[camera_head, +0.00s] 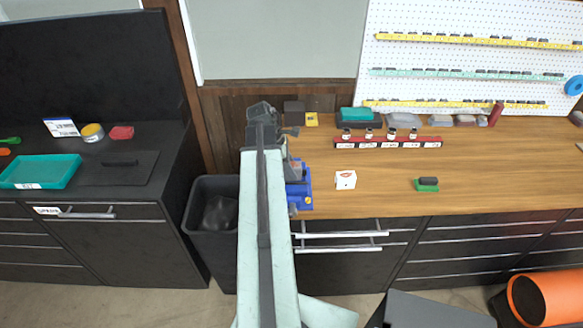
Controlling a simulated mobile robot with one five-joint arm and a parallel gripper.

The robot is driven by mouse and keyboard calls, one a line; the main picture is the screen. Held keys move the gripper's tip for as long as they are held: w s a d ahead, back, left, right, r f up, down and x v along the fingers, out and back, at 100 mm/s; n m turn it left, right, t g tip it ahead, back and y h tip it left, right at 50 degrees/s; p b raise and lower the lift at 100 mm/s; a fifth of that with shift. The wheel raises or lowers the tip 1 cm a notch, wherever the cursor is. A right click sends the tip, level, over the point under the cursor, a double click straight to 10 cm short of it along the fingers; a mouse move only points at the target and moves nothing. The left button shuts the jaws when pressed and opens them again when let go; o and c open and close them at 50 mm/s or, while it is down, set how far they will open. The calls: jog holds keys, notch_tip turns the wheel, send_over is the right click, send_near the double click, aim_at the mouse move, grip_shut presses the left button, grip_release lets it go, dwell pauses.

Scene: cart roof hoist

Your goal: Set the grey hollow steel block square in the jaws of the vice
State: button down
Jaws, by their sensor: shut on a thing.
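A blue vice (301,192) sits at the front left edge of the wooden bench, partly hidden behind my arm. Its jaws are mostly covered, so I cannot tell how wide they stand. My gripper (288,131) is at the far end of my arm, over the bench's left end and behind the vice in the picture. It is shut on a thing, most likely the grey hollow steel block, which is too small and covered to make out. I cannot see whether the block touches the vice or how it is turned.
A white box (345,180) and a green-based brush (427,184) lie right of the vice. A red rack (388,143) with small jars stands behind them. A black bin (212,225) stands left of my arm. The bench's front middle is largely clear.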

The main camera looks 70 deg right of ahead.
jog(key=c, duration=0.8)
grip_release()
jog(key=shift+c, duration=0.2)
jog(key=shift+r, duration=0.15)
jog(key=p+v, duration=0.7)
jog(key=v, duration=0.1)
